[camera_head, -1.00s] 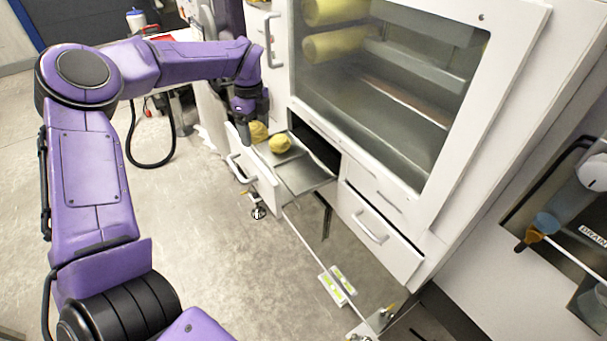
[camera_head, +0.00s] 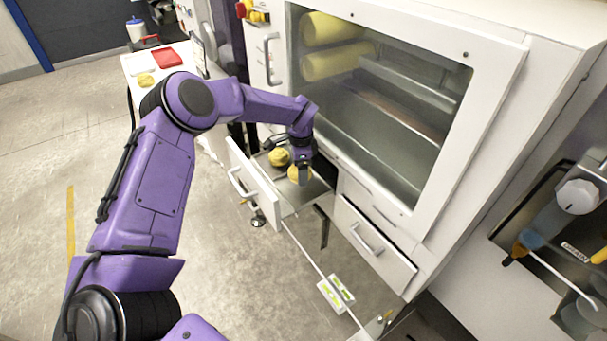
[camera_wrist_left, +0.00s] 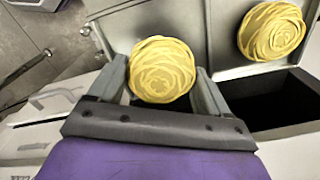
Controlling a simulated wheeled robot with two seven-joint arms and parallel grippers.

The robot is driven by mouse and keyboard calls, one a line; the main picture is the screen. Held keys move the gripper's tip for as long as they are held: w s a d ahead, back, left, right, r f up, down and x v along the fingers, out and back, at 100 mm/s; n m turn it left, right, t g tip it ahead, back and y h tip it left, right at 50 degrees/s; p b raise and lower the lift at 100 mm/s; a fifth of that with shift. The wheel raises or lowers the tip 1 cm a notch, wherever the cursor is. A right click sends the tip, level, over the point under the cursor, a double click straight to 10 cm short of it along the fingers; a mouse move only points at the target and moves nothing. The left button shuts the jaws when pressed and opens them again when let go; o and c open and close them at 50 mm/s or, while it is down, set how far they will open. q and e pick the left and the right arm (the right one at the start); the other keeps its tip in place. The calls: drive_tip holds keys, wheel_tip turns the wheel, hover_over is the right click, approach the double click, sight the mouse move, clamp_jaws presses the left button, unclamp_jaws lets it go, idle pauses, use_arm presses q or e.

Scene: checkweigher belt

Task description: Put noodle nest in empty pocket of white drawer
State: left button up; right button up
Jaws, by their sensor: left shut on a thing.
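My left gripper (camera_head: 302,168) is shut on a yellow noodle nest (camera_head: 298,175) at the open white drawer (camera_head: 254,182). In the left wrist view the held nest (camera_wrist_left: 162,70) sits between the two grey fingers. A second nest (camera_head: 279,157) lies in the drawer, left of the held one in the head view; it also shows in the left wrist view (camera_wrist_left: 272,31), across a divider from the held nest. The held nest is over or in the other pocket; I cannot tell whether it touches the floor. My right gripper is not in view.
The cabinet with its glass window (camera_head: 385,105) rises right behind the drawer. A closed drawer (camera_head: 372,243) is to the right. A white counter at the upper left bears a red tray (camera_head: 165,57) and a yellow piece (camera_head: 145,80).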

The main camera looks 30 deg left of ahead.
use_arm(q)
drive_tip(key=f+p, duration=0.2)
drive_tip(key=f, duration=0.1)
drive_tip(key=shift+w+d+f, duration=0.15)
drive_tip(key=shift+w+d, duration=0.05)
drive_tip(key=shift+d, duration=0.15)
drive_tip(key=shift+f, duration=0.3)
drive_tip(key=shift+f+b, duration=0.25)
drive_tip(key=shift+b, duration=0.1)
drive_tip(key=o, duration=1)
drive_tip(key=shift+o, duration=0.2)
drive_tip(key=shift+r, duration=0.25)
wheel_tip(320, 180, up, 12)
drive_tip(key=b, duration=0.3)
